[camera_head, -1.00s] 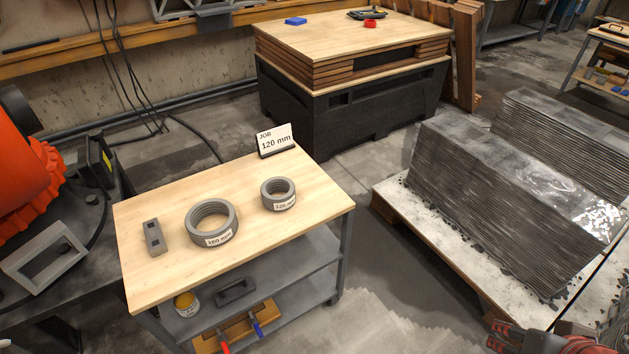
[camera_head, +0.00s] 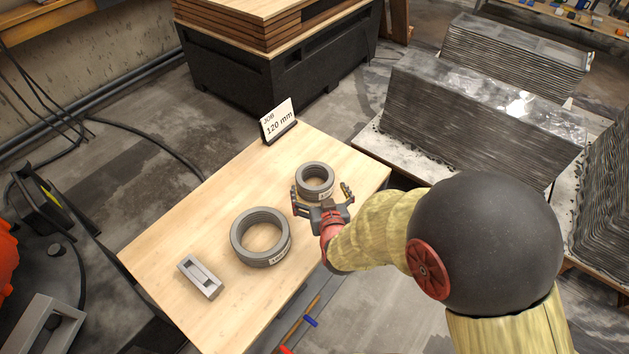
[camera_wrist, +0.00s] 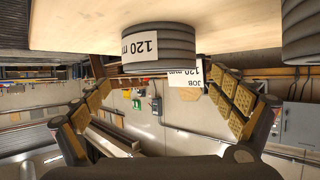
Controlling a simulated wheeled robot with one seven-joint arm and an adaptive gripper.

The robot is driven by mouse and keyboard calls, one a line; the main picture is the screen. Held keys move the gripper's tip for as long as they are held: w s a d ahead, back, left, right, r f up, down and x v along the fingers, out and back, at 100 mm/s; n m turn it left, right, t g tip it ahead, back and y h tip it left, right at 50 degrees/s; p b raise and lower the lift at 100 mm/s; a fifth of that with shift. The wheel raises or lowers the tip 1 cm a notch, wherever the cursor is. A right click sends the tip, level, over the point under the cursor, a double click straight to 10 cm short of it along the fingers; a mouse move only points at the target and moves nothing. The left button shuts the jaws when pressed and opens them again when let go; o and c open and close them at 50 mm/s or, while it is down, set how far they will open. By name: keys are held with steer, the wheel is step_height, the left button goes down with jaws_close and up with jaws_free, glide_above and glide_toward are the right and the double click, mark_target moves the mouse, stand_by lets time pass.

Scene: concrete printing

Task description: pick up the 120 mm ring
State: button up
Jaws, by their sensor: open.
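The 120 mm ring (camera_head: 315,176) is a small grey ribbed ring lying flat on the wooden table top (camera_head: 190,240), near its right side. In the wrist view, which is upside down, the ring (camera_wrist: 158,47) shows its white "120 mm" label. My gripper (camera_head: 322,196) is open, with one finger at each side of the ring's near part. In the wrist view the gripper (camera_wrist: 158,110) has its padded fingers spread wide and nothing between them is held. I cannot tell whether a finger touches the ring.
The larger 160 mm ring (camera_head: 260,237) lies left of my gripper, close to it. A grey block with slots (camera_head: 200,277) lies further left. A "JOB 120 mm" card (camera_head: 278,121) stands at the table's back edge. Layered concrete stacks (camera_head: 470,115) stand beyond, to the right.

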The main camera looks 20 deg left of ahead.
mark_target(313, 169)
steer(key=b+x, duration=0.3)
steer(key=x, duration=0.4)
steer(key=shift+w+a, duration=0.15)
steer(key=shift+w, duration=0.25)
steer(key=shift+r, duration=0.1)
steer(key=c, duration=0.3)
steer(key=c, duration=1.4)
steer(key=shift+r, duration=0.1)
